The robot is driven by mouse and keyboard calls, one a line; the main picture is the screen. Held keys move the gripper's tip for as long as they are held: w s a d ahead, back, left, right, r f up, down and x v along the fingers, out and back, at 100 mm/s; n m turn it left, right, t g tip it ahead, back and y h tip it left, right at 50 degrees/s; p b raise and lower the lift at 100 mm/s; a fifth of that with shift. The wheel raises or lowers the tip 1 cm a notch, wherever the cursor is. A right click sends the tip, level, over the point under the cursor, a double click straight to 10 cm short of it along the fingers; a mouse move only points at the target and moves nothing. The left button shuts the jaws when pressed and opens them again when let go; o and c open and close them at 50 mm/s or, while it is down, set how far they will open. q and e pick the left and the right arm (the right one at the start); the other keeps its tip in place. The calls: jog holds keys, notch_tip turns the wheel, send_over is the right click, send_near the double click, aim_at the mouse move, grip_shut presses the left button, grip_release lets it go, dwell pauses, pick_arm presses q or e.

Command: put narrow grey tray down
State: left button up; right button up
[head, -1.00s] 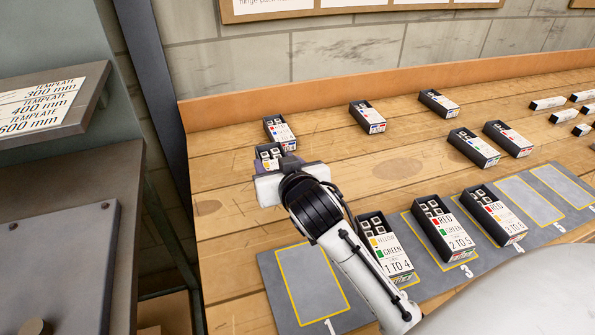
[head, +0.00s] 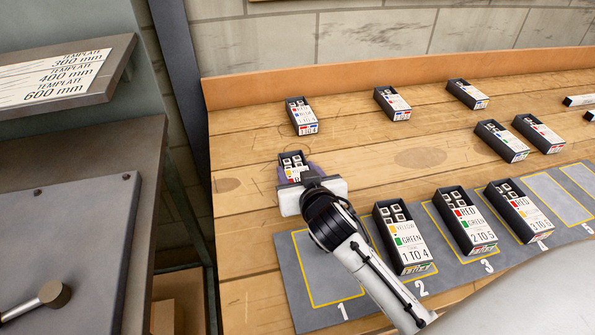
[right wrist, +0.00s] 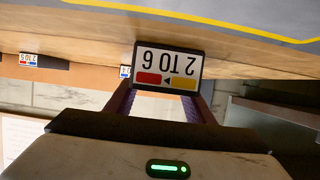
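A narrow dark grey tray (head: 291,161) with white-topped pieces in it is between the fingers of my right gripper (head: 293,178), at the left of the bench. In the right wrist view, the tray's end label (right wrist: 167,68) reads 2 TO 6 upside down, with a red and a yellow patch. The purple fingers (right wrist: 165,105) of the right gripper are shut on the tray's sides. I cannot tell whether the tray's bottom touches the wood. The left gripper is not in view.
A grey mat (head: 290,262) with yellow-outlined numbered spaces lies at the front. Space 1 (head: 328,270) is empty; trays stand on 2, 3 and 4, including the 1 TO 4 tray (head: 405,240). Several trays stand behind, one (head: 301,116) beyond the held tray. A grey cabinet (head: 70,230) is left.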

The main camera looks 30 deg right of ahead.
jog(key=o, duration=0.4)
jog(key=shift+r, duration=0.1)
jog(key=v, duration=1.2)
jog(key=shift+r, duration=0.1)
